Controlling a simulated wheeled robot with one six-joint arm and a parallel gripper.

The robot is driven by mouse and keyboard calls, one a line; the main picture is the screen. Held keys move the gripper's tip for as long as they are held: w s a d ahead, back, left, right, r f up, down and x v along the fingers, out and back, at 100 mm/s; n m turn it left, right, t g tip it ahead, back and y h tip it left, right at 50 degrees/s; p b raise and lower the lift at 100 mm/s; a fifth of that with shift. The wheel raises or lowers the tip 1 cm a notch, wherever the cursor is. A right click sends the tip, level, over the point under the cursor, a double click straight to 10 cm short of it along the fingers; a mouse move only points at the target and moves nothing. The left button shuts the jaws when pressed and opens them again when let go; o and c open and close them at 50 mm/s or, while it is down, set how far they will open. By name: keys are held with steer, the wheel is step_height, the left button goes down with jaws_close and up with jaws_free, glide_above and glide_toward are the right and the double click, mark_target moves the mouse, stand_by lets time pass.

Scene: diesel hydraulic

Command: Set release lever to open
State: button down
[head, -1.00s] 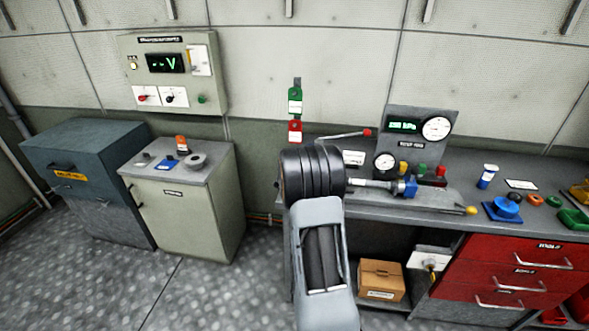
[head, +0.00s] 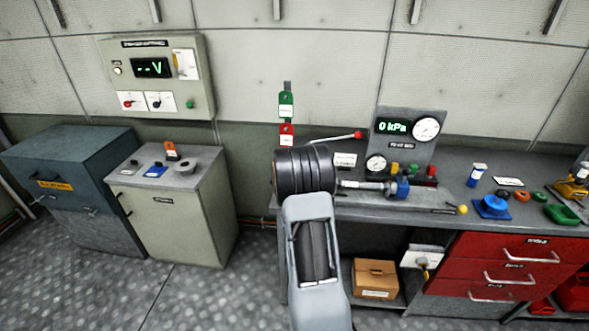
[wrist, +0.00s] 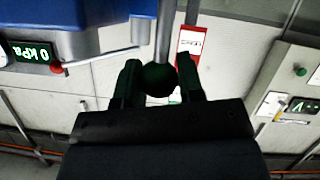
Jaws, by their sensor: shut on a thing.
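In the wrist view my gripper (wrist: 159,74) is closed around a dark ball knob (wrist: 160,82) at the end of a grey rod (wrist: 165,40). I take this to be the release lever; its lettering is not visible. In the head view the gripper and this knob are hidden behind my arm. The pressure display (head: 392,127) reads 0 kPa, and it also shows in the wrist view (wrist: 30,52). A separate lever with a red knob (head: 358,135) stands beside the panel, its knob also in the wrist view (wrist: 57,69).
A green tag (head: 286,105) and a red tag (head: 286,134) hang on the wall behind my arm. The bench (head: 450,195) carries gauges, a yellow-knobbed rod (head: 463,209) and a blue part (head: 491,206). A cabinet (head: 170,215) stands left; floor before it is clear.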

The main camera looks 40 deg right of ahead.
steer(key=c, duration=0.8)
jaws_free()
steer(key=shift+o, duration=0.2)
steer(key=v, duration=1.3)
steer(key=shift+s+a+b, duration=0.25)
steer(key=shift+s+b, duration=0.05)
steer(key=shift+b, duration=0.15)
steer(key=shift+r, duration=0.1)
